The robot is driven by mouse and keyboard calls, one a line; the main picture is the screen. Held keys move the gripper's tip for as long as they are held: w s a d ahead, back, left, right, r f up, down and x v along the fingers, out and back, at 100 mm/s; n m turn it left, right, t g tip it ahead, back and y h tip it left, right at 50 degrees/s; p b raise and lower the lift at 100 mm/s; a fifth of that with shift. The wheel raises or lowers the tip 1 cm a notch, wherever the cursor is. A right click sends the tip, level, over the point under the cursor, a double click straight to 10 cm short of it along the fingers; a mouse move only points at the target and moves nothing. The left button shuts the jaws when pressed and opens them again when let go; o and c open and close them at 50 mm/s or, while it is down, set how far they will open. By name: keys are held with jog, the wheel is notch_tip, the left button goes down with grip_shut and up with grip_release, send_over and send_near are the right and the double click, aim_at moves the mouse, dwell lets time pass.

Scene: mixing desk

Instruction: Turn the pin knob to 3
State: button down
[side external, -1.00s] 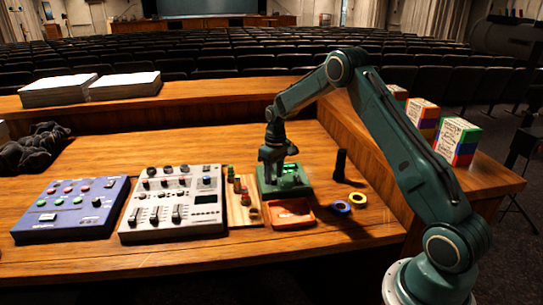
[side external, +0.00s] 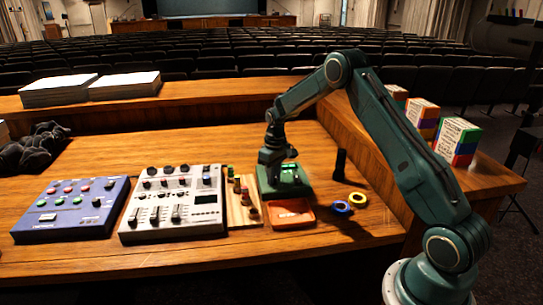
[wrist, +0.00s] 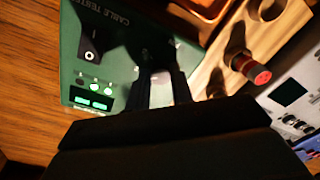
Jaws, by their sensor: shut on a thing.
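The green cable tester (side external: 267,190) lies on the desk right of the wooden strip. In the wrist view its face (wrist: 120,65) shows a black rocker switch (wrist: 91,45) and lit green indicators (wrist: 94,96). My gripper (side external: 277,181) points down over the tester; its two dark fingers (wrist: 160,74) reach the tester's face in the wrist view. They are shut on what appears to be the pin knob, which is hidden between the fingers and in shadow. I cannot read the knob's pointer or its number marks.
A wooden strip (side external: 238,215) with several coloured plugs, one red-tipped (wrist: 255,73), stands close beside the tester. An orange tray (side external: 291,213) lies in front of it. A black upright cylinder (side external: 340,165) and blue (side external: 341,207) and yellow (side external: 357,199) rings are to the right. A grey mixer (side external: 175,205) is left.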

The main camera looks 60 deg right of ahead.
jog(key=shift+m, duration=0.4)
jog(key=m, duration=1.1)
jog(key=shift+t, duration=0.3)
jog(key=c, duration=1.2)
grip_release()
